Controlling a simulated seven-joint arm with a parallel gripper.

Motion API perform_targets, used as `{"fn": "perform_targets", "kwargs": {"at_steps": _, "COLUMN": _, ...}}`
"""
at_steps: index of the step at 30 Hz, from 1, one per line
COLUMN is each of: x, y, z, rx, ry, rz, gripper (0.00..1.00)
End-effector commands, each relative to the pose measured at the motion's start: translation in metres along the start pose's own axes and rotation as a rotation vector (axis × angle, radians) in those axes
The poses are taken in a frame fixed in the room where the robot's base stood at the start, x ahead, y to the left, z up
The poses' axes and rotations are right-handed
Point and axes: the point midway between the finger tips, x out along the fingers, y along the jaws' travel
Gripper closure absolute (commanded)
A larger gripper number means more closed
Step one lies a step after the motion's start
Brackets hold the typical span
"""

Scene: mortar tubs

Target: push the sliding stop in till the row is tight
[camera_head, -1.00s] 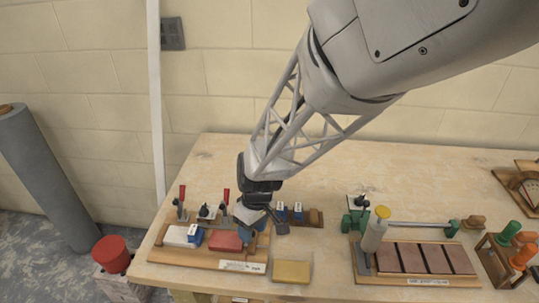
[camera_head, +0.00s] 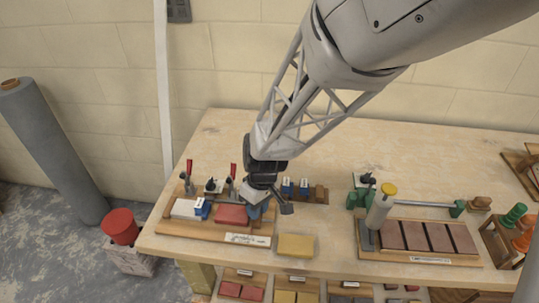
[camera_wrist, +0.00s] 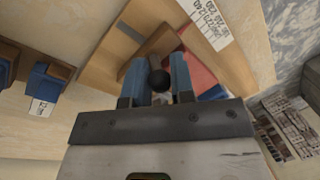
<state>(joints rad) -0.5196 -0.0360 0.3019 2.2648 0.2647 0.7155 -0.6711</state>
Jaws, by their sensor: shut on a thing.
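The row board (camera_head: 225,236) lies at the table's left front. A white block (camera_head: 186,208), a blue block (camera_head: 200,208) and a red block (camera_head: 232,215) sit in a row on it. My gripper (camera_head: 261,208) is low over the board's right end, just right of the red block. In the wrist view my gripper (camera_wrist: 160,82) has its blue fingers on both sides of a round black knob (camera_wrist: 159,79), shut on it. The red block (camera_wrist: 201,72) shows beside the fingers. The stop's body under the knob is mostly hidden, so I cannot tell whether it touches the red block.
Red-handled clamps (camera_head: 189,178) stand behind the row. A yellow block (camera_head: 296,246) lies right of the board. Blue-and-wood pieces (camera_head: 304,188) lie behind my gripper.

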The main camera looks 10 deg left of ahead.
Motion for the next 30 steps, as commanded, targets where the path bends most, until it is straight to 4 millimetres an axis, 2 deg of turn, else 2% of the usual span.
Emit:
{"fn": "perform_targets", "kwargs": {"at_steps": 12, "x": 0.004, "y": -0.021, "z": -0.033, "rx": -0.002, "ry": 0.001, "rz": 0.001, "gripper": 0.94}}
{"fn": "perform_targets", "kwargs": {"at_steps": 23, "x": 0.004, "y": -0.024, "z": -0.036, "rx": -0.001, "ry": 0.002, "rz": 0.000, "gripper": 0.94}}
{"fn": "perform_targets", "kwargs": {"at_steps": 24, "x": 0.004, "y": -0.024, "z": -0.036, "rx": -0.001, "ry": 0.002, "rz": 0.000, "gripper": 0.73}}
{"fn": "perform_targets", "kwargs": {"at_steps": 28, "x": 0.004, "y": -0.023, "z": -0.036, "rx": -0.001, "ry": 0.001, "rz": 0.000, "gripper": 0.53}}
{"fn": "perform_targets", "kwargs": {"at_steps": 30, "x": 0.004, "y": -0.023, "z": -0.036, "rx": -0.001, "ry": 0.001, "rz": 0.000, "gripper": 0.53}}
